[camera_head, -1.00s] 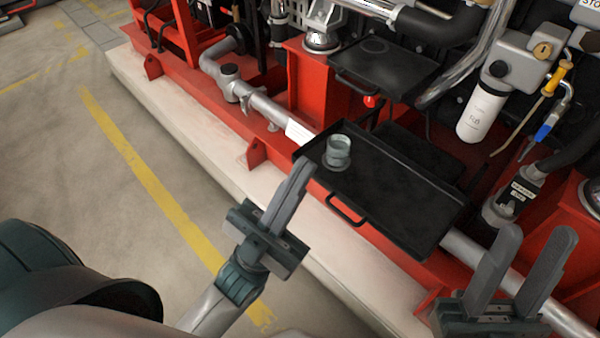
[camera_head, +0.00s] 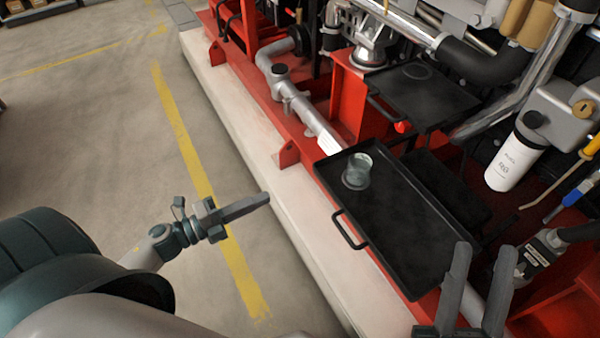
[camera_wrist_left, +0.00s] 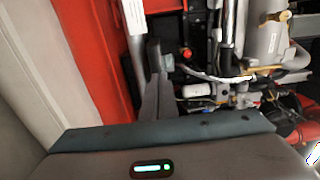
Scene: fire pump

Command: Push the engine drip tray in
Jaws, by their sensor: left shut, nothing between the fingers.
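A black rectangular tray (camera_head: 410,222) with a black loop handle (camera_head: 349,230) on its near side sticks out over the red base rail. A small grey-green translucent cup (camera_head: 357,171) stands upright on its far left corner. A second black tray (camera_head: 425,97), also with a handle, sits higher and further back. My left gripper (camera_head: 266,197) is shut and empty, left of the lower tray and apart from it; its fingers also show in the left wrist view (camera_wrist_left: 157,95). My right gripper (camera_head: 484,250) is open and empty, at the tray's lower right in the picture.
A pale plinth (camera_head: 262,195) runs along the red frame. A grey pipe (camera_head: 300,108) lies behind the tray's far left end. A white filter (camera_head: 516,158) and hoses crowd the right. The floor with its yellow line (camera_head: 190,150) is clear.

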